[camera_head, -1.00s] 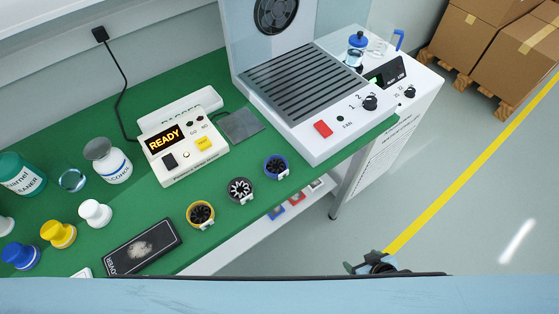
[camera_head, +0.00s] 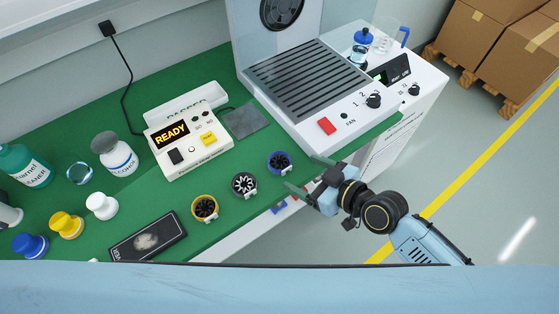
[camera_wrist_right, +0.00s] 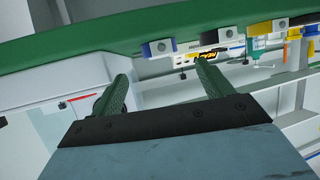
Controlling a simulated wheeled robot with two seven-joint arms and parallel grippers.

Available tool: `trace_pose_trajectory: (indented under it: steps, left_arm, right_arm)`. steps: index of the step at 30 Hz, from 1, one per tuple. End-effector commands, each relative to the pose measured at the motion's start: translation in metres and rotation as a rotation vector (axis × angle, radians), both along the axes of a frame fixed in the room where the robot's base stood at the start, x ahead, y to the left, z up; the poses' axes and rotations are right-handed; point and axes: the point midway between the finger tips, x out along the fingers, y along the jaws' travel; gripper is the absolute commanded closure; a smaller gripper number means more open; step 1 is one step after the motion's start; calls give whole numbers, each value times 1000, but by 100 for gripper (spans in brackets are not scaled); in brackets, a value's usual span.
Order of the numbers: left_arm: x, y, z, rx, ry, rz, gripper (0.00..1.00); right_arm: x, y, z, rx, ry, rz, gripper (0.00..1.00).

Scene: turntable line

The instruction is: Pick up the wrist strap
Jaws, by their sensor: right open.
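Three coiled wrist straps with pale clasps lie along the front edge of the green bench: a blue one (camera_head: 280,162), a grey-black one (camera_head: 243,184) and a yellow one (camera_head: 204,208). The task does not say which one. My right gripper (camera_head: 305,174) is open and empty, just off the bench edge to the right of the blue strap and apart from it. In the right wrist view its two green fingers (camera_wrist_right: 160,70) are spread below the bench edge, with small blue and yellow parts beyond them. My left gripper is not in view.
The green bench (camera_head: 135,205) carries a READY tester (camera_head: 188,145), a dark boxed item (camera_head: 147,238), several bottles and dispensers, and a white fan unit (camera_head: 310,85) close behind the gripper. A lower shelf holds small coloured items.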

Motion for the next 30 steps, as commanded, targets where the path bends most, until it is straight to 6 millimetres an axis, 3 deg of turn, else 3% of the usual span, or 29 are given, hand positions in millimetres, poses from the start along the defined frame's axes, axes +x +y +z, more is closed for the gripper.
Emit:
trace_pose_trajectory:
  steps: [18,28,30]
  left_arm:
    - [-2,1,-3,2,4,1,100]
    - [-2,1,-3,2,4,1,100]
    - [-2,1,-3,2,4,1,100]
  right_arm:
    - [43,49,-26,0,0,-2,21]
    - [47,54,-29,-2,1,-2,21]
    - [47,53,-29,-2,1,-2,29]
